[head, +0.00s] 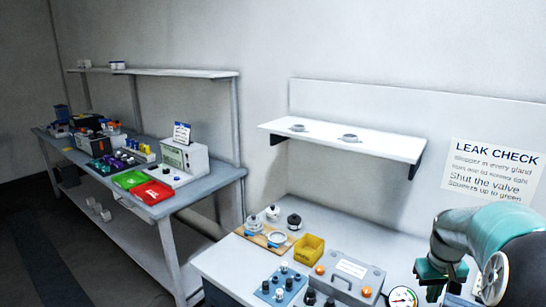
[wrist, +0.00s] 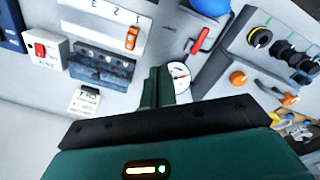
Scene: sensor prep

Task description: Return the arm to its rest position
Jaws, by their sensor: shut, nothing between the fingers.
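My arm shows at the right edge of the head view, bent, with my green gripper (head: 433,290) hanging low over the right bench. In the wrist view my gripper (wrist: 162,72) has its fingers together and holds nothing. A round dial gauge (wrist: 179,76) shows just beside the fingertips in the wrist view. The same kind of gauge (head: 402,297) shows left of my gripper in the head view. I cannot tell the exact height of the fingertips over the bench.
A grey box with orange knobs (head: 346,275) stands left of my gripper. A yellow bin (head: 307,249) is further left. A white shelf (head: 345,139) juts from the wall. In the wrist view a red-handled lever (wrist: 200,40) and a numbered switch panel (wrist: 103,24) are near the fingers.

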